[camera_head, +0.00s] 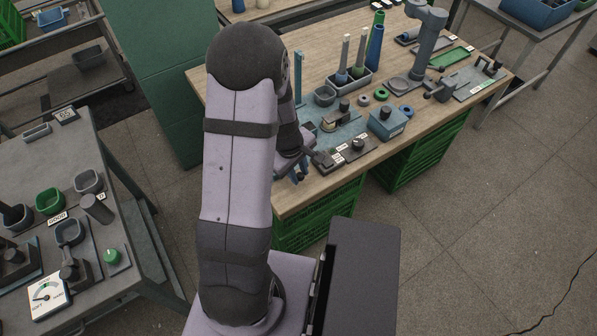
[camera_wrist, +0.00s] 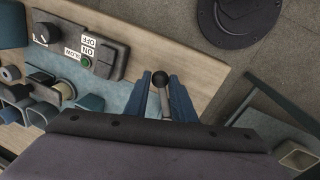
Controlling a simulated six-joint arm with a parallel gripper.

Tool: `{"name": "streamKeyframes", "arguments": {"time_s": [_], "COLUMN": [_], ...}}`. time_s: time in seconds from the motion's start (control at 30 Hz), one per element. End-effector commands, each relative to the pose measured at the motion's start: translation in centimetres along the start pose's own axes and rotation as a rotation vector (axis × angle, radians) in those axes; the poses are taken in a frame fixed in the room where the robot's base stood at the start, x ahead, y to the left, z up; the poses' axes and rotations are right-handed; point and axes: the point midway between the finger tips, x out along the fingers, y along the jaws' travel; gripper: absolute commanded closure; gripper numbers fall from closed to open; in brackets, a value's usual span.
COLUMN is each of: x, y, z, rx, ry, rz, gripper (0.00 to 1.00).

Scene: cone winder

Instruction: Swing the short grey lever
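In the wrist view a short lever (camera_wrist: 163,98) with a grey rod and a dark round knob stands between the two blue fingers of my gripper (camera_wrist: 160,92). A gap shows between the lever and the fingers, so the gripper looks open around it. The lower part of the lever is hidden by the gripper body. In the head view my gripper (camera_head: 299,172) is at the near left edge of the wooden table, mostly behind my arm. The lever cannot be made out clearly there.
A dark control box (camera_wrist: 88,42) with a knob, a green button and ON, OFF and SLOW labels lies close to the gripper. A blue-grey box (camera_head: 387,122), rings and cones in a tray (camera_head: 348,84) stand farther along the wooden table (camera_head: 300,200).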

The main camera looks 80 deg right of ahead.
Motion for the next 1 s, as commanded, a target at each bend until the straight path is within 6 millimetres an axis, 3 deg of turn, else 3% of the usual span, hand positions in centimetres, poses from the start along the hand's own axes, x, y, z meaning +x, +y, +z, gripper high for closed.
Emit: {"name": "streamKeyframes", "arguments": {"time_s": [0.37,1.0], "x": [-0.2,-0.3], "y": [0.3,2.4], "z": [0.0,-1.1], "rx": [-0.042,-0.345], "ry": [0.006,0.064], "rz": [-0.003,-0.005], "gripper": [1.00,1.00]}}
